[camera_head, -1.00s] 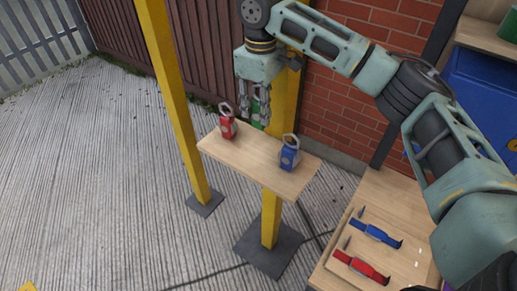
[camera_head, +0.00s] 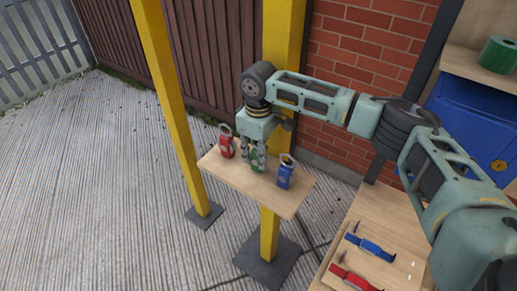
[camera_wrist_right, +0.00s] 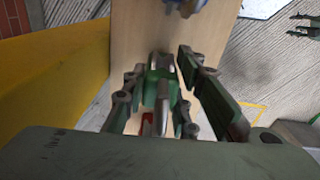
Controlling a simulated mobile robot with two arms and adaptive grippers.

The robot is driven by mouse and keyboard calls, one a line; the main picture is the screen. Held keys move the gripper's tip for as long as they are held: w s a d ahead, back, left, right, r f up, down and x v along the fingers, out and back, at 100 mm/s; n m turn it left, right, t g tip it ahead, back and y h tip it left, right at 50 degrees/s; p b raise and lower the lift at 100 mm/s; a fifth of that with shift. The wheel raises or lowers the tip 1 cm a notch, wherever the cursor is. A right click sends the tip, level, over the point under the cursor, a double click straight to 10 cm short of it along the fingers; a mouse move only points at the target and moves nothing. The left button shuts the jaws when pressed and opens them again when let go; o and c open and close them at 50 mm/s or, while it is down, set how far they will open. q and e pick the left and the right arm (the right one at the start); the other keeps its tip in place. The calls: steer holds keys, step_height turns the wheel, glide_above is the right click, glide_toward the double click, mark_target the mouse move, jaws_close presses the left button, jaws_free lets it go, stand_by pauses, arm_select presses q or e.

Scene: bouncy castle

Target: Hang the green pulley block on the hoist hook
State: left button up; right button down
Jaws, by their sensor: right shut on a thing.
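The green pulley block (camera_head: 257,160) is between the fingers of my right gripper (camera_head: 255,155), at the shelf between two other blocks. In the right wrist view the green block (camera_wrist_right: 158,92) sits between the fingers of my gripper (camera_wrist_right: 162,85), which is shut on it. I cannot tell whether its base touches the shelf. The hoist hook is not in view. My left gripper is not in view.
A red block (camera_head: 227,148) and a blue block (camera_head: 285,176) stand close on either side on the small wooden shelf (camera_head: 270,195). Yellow posts (camera_head: 165,90) rise nearby. A bench (camera_head: 390,205) with blue and red tools is at the right.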

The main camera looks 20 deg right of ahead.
steer(key=shift+f, duration=0.1)
steer(key=shift+f, duration=0.15)
steer(key=c, duration=1.4)
jaws_free()
